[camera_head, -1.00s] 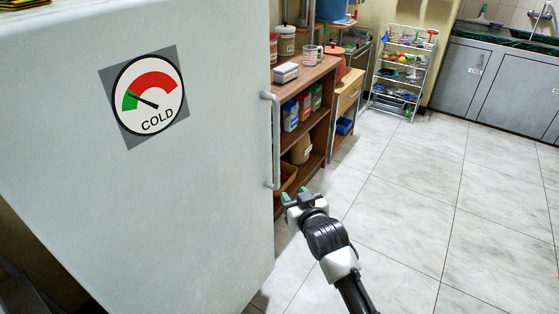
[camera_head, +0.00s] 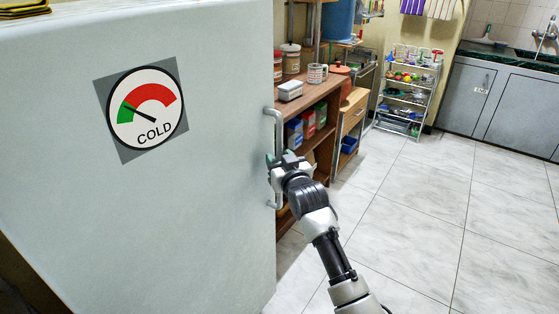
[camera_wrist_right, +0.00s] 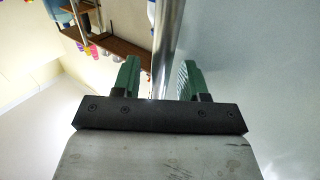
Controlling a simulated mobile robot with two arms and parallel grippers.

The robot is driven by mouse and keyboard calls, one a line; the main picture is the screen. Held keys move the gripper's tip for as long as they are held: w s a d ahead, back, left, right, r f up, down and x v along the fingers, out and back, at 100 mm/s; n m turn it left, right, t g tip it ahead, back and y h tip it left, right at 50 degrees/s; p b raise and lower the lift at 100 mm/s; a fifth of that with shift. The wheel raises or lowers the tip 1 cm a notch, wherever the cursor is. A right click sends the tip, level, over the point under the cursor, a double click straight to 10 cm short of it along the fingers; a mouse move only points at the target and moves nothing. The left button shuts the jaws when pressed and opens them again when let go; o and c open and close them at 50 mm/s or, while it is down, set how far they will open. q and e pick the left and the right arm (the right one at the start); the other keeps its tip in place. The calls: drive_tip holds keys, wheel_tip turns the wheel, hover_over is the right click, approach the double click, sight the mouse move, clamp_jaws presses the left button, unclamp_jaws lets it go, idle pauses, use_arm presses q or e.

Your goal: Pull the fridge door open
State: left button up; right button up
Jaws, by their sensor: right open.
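The fridge door (camera_head: 190,215) is a pale, flat panel filling the left of the head view, with a round COLD gauge sticker on it. Its handle (camera_head: 277,130) is a vertical grey metal bar at the door's right edge. My right gripper (camera_head: 278,158) is at the middle of the handle. In the right wrist view, my right gripper (camera_wrist_right: 157,80) is open, and the handle bar (camera_wrist_right: 165,45) runs between its two green fingers, with gaps visible on both sides. The door's pale surface also shows in the right wrist view (camera_wrist_right: 255,70). My left gripper is not in view.
A brown wooden shelf (camera_head: 330,92) with jars and boxes stands just beyond the fridge's right edge. A white wire rack (camera_head: 408,85) and grey cabinets (camera_head: 515,105) are farther back. The tiled floor (camera_head: 420,210) on the right is clear.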

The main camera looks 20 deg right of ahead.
drive_tip(key=shift+w, duration=0.15)
drive_tip(key=shift+c, duration=0.2)
clamp_jaws()
